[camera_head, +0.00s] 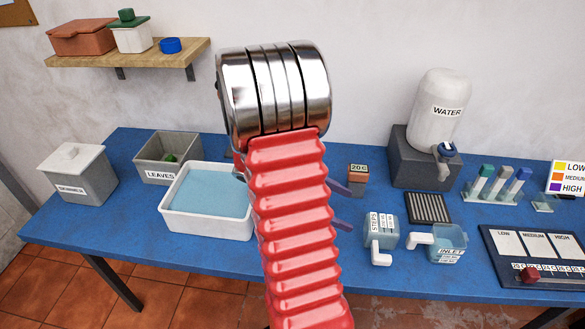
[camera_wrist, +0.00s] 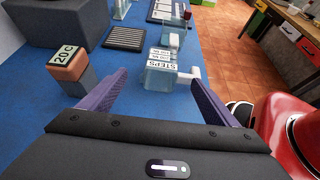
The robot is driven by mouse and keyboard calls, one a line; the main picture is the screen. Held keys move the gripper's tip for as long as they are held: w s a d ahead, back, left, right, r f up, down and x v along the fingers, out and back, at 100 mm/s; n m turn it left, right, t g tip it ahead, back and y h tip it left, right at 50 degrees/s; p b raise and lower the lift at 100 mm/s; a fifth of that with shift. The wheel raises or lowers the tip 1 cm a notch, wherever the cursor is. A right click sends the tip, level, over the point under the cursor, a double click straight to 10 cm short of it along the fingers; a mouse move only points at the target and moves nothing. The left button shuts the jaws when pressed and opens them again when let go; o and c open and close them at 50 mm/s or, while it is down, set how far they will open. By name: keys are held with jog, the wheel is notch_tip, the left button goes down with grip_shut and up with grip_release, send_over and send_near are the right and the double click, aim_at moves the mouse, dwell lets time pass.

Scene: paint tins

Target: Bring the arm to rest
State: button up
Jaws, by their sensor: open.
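My gripper (camera_head: 343,206) shows beyond my red arm in the head view, with its two purple fingers apart. In the wrist view my gripper (camera_wrist: 157,78) is open and nothing is held between the fingers. A clear box labelled STEPS (camera_wrist: 160,73) stands on the table ahead of the gap between the fingers; it also shows in the head view (camera_head: 382,227). My arm rises over the table and hides its middle part in the head view.
The blue table (camera_head: 120,205) carries a tray of blue liquid (camera_head: 208,230), a LEAVES box (camera_head: 160,174), a lidded grey box (camera_head: 78,188), a 20 C block (camera_head: 358,175), an INLET box (camera_head: 447,240), a water tank (camera_head: 440,115) on a dark block, and a LOW-MEDIUM-HIGH panel (camera_head: 535,275).

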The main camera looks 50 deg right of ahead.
dwell(0.3)
jog(key=w+a+r+m+t+y, duration=0.2)
jog(key=w+a+r+t, duration=0.1)
jog(key=a, duration=0.9)
jog(key=w+a+r+m+t+y, duration=0.2)
jog(key=a+r+t, duration=0.4)
jog(key=a, duration=0.6)
jog(key=w+a+r+m+t+y, duration=0.2)
jog(key=w+a+r+t, duration=0.3)
jog(key=a, duration=0.8)
jog(key=shift+t, duration=1.2)
jog(key=shift+c, duration=0.2)
